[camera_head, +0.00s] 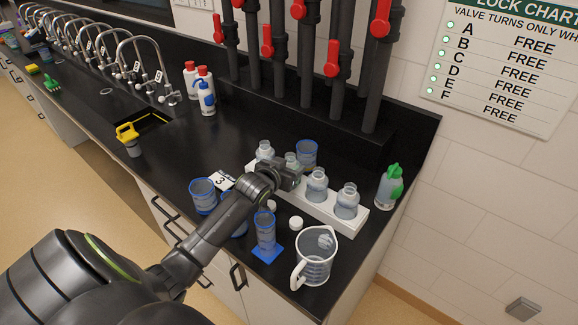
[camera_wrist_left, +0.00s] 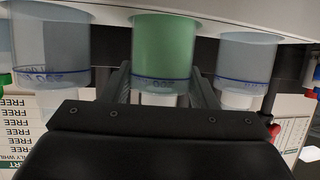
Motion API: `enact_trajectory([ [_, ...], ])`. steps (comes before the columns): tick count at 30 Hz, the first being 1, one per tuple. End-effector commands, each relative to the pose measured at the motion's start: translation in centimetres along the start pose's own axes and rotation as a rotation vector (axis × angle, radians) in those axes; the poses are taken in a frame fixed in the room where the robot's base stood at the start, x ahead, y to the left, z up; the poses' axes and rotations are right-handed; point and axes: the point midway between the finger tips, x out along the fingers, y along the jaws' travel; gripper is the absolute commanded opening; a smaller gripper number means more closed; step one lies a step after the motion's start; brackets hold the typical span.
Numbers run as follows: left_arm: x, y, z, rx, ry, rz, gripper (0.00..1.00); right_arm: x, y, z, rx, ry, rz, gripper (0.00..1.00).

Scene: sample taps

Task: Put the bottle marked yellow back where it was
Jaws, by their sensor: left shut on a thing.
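My left gripper (camera_head: 292,177) reaches over the white rack (camera_head: 345,220) and is shut on a clear bottle (camera_head: 291,159). In the left wrist view the held bottle (camera_wrist_left: 166,52) looks green and stands between the fingers, its base at the rack (camera_wrist_left: 205,12). I cannot tell whether it is fully seated. Its mark is not visible. Other clear bottles stand in the rack: one on the left (camera_head: 264,150), and two on the right, nearer (camera_head: 317,187) and at the end (camera_head: 347,203). No yellow mark shows on them. My right gripper is not in view.
Blue-rimmed cups (camera_head: 203,196) stand near the counter front, one on a blue mat (camera_head: 268,252). A jug (camera_head: 315,262), white caps (camera_head: 296,223) and a numbered card (camera_head: 222,182) lie close. A green-topped bottle (camera_head: 389,187) stands right. Red-handled valve pipes (camera_head: 333,65) rise behind.

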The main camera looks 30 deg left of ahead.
Motion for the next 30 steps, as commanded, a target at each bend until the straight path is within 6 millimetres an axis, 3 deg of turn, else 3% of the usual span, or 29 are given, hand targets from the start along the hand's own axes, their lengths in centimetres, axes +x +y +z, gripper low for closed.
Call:
enact_trajectory([
  [9,0.1,0.0,0.2,0.001,0.002,0.000,0.19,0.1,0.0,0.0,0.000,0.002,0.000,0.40],
  [10,0.1,0.0,0.2,0.001,0.001,0.000,0.57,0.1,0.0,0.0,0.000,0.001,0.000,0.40],
  [14,0.1,0.0,0.2,0.000,0.000,0.000,0.74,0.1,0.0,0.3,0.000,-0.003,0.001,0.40],
  [25,-0.2,0.0,-0.1,0.001,0.001,0.000,0.75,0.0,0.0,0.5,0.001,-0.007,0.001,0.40],
  [30,-1.7,-0.1,0.0,0.002,0.001,-0.001,0.75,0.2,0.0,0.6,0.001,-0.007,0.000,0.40],
])
